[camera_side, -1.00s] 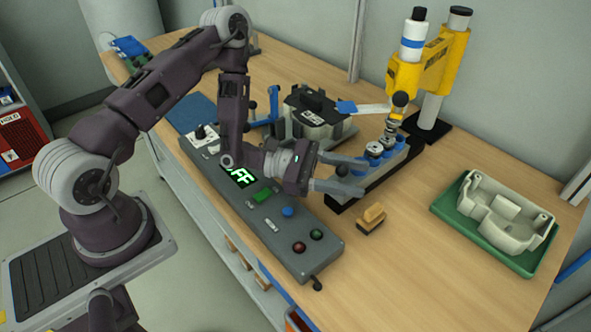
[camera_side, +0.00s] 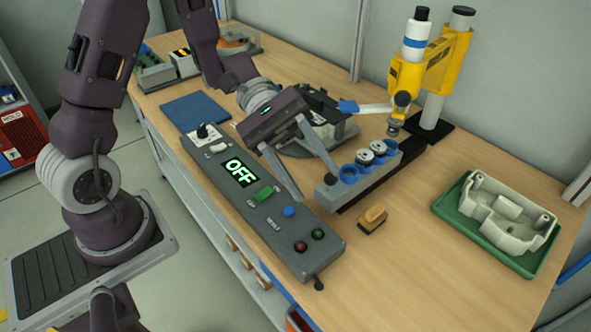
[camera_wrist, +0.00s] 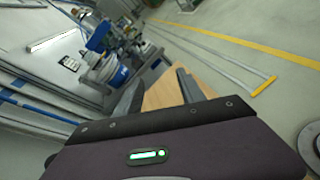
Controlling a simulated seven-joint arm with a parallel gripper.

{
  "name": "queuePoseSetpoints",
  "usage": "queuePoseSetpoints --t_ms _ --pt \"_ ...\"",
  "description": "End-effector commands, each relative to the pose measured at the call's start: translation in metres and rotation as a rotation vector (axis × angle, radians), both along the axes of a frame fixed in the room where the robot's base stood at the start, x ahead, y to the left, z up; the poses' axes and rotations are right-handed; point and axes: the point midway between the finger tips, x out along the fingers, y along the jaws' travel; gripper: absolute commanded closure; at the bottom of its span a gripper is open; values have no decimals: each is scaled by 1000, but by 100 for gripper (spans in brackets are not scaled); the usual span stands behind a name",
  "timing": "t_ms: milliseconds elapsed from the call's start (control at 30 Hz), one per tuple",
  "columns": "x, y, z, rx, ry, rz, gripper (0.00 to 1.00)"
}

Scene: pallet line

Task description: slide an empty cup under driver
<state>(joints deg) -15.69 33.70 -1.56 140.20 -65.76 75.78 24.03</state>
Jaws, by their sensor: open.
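A grey block (camera_side: 330,197) on a black rail holds several blue cups in a row. The nearest cup (camera_side: 349,174) looks empty; the two middle cups (camera_side: 364,157) show metal parts inside. The far cup (camera_side: 391,144) is too small to judge. The yellow driver stand (camera_side: 428,68) stands behind, and its driver tip (camera_side: 394,128) hangs just above and beyond the far end of the block. My gripper (camera_side: 316,188) is open and empty, its fingers slanting down to the left of the block, one near the nearest cup. Contact cannot be told.
A control panel (camera_side: 272,212) lies left of the block, its display (camera_side: 240,171) reading OFF. A black fixture (camera_side: 318,105) with a blue-tipped lever is behind my gripper. A wooden-handled brush (camera_side: 373,218) and a green tray (camera_side: 455,222) with a pale casting lie right; bench between is clear.

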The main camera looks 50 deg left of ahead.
Motion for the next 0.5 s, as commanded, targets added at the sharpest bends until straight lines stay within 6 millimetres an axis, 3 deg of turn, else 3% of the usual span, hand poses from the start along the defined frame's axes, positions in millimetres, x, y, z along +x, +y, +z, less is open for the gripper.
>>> queuePoseSetpoints --t_ms 200,500 --pt "-23 -3 13 149 -96 -134 54" --pt "-27 -3 14 178 -108 -153 54"
